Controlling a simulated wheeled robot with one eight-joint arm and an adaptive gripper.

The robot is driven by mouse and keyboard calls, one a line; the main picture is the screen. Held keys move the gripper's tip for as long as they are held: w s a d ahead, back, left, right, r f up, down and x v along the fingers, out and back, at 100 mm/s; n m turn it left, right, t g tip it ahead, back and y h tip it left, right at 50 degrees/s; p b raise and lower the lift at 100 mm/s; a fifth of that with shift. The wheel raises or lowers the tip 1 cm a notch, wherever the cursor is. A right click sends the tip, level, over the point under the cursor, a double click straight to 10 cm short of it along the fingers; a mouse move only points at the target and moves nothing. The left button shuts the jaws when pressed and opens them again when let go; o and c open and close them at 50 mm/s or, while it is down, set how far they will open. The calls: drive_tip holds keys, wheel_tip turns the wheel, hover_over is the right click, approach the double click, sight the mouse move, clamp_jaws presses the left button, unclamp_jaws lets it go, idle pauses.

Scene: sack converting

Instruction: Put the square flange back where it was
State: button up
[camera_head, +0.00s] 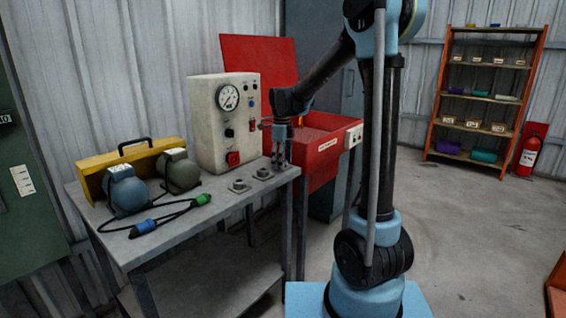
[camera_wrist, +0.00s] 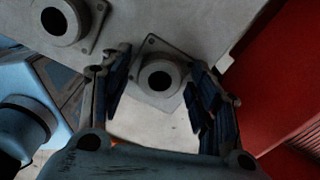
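Grey square flanges, each with a raised round boss and a hole, lie on the grey bench. In the head view one flange (camera_head: 238,187) is nearer the front and another flange (camera_head: 263,174) lies to its right. My gripper (camera_head: 281,166) points down just right of that second flange, low over the bench's right end. In the wrist view one flange (camera_wrist: 160,77) shows between the spread fingers of my gripper (camera_wrist: 161,62), turned at an angle to them. Another flange (camera_wrist: 64,22) is at upper left. I see no clear finger contact. The fingers hide part of the bench.
The bench (camera_head: 150,258) also holds a cream gauge box (camera_head: 215,133), a yellow case (camera_head: 100,172), blue and grey-green connectors, and a cable (camera_head: 172,213). A red tub (camera_head: 318,165) stands close at the bench's right end. Bench room is free in front of the flanges.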

wheel_tip(320, 180, up, 12)
drive_tip(key=s+d+f+n, duration=0.1)
drive_tip(key=s+d+n, duration=0.4)
drive_tip(key=s+d, duration=0.3)
drive_tip(key=s+d+f+n+t, duration=0.1)
drive_tip(key=s+d+f+n, duration=0.6)
drive_tip(key=s, duration=0.5)
drive_tip(key=s+d+f+n+t, duration=0.1)
drive_tip(key=s+d+f+n, duration=0.6)
drive_tip(key=s+f+n, duration=0.3)
drive_tip(key=shift+s+f, duration=0.75)
drive_tip(key=shift+s, duration=0.15)
